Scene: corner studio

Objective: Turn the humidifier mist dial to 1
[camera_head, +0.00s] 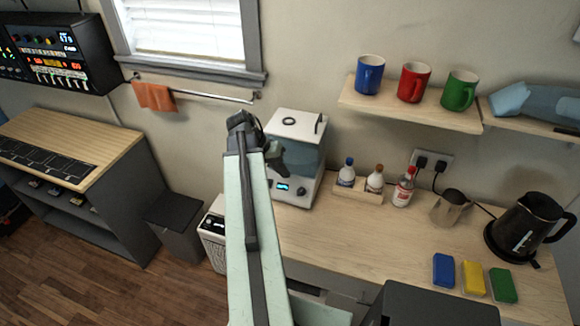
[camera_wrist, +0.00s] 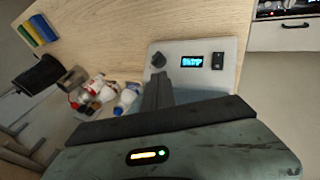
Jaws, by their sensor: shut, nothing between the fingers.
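The humidifier (camera_head: 309,155) is a white box with a bluish tank on the wooden counter, behind my arm. Its front has a small lit blue display (camera_head: 283,187) and a dark round dial (camera_head: 301,190) right of it. In the wrist view the light front panel (camera_wrist: 229,82) shows the dial (camera_wrist: 158,59), the display (camera_wrist: 192,62) and a black switch (camera_wrist: 217,60). My gripper (camera_head: 280,160) is shut and empty, in front of the humidifier. In the wrist view its fingers (camera_wrist: 158,80) point at the dial; contact cannot be told. The dial's setting is too small to read.
Sauce bottles in a wooden holder (camera_head: 344,190) stand close to the humidifier's right. Farther right are a metal pitcher (camera_head: 450,208), a black kettle (camera_head: 522,225) and coloured sponges (camera_head: 473,277). A shelf (camera_head: 412,108) with mugs hangs above. The counter's middle (camera_head: 370,238) is clear.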

